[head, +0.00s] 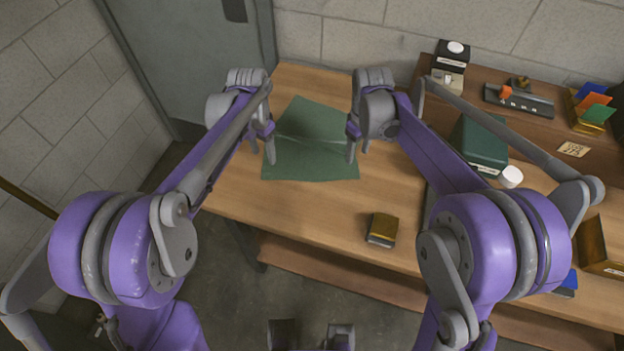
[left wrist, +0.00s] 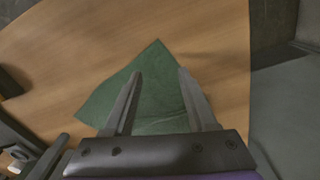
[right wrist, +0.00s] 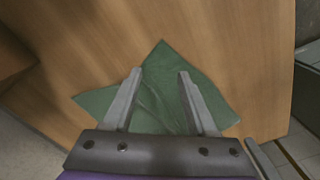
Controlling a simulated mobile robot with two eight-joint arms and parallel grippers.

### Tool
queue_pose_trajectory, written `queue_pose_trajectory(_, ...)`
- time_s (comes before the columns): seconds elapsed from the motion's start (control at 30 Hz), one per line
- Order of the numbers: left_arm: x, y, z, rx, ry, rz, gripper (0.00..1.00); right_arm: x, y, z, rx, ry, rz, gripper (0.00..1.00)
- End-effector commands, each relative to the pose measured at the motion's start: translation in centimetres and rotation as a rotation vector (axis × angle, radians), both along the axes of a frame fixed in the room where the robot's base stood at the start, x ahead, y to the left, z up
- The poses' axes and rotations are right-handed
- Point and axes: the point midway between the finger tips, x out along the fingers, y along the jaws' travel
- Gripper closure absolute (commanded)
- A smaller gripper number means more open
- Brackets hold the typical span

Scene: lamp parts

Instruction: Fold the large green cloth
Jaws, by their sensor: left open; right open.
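The green cloth (head: 312,138) lies on the wooden table, with a crease running across its middle. Its outline is irregular, with a pointed corner at the far side and a straight near edge. My left gripper (head: 270,146) is open at the cloth's left edge. In the left wrist view its fingers (left wrist: 160,75) are spread over the cloth (left wrist: 155,95). My right gripper (head: 352,143) is open at the cloth's right edge. In the right wrist view its fingers (right wrist: 160,75) are spread over the cloth (right wrist: 160,90). Neither gripper holds anything. Whether the fingertips touch the cloth cannot be told.
A yellow-and-dark box (head: 382,229) stands on the table (head: 310,225) near its front edge. A dark green box (head: 480,145) and a white cap (head: 510,176) are at right. A raised shelf (head: 545,135) holds several items. The table's front middle is mostly clear.

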Motion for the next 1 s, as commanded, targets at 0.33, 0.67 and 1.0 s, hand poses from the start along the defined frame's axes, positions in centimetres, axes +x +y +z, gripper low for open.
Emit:
queue_pose_trajectory(0.33,0.0,0.0,-5.3,0.0,0.0,0.003,0.43,0.0,0.0,-5.3,0.0,0.0,-0.003,0.43)
queue_pose_trajectory(0.67,0.0,0.0,-6.7,0.0,0.0,0.003,0.43,0.0,0.0,-6.7,0.0,0.0,-0.003,0.43)
queue_pose_trajectory(1.0,-0.1,0.0,-7.1,0.0,0.002,0.003,0.46,-0.1,0.0,-7.1,0.0,0.001,-0.003,0.46)
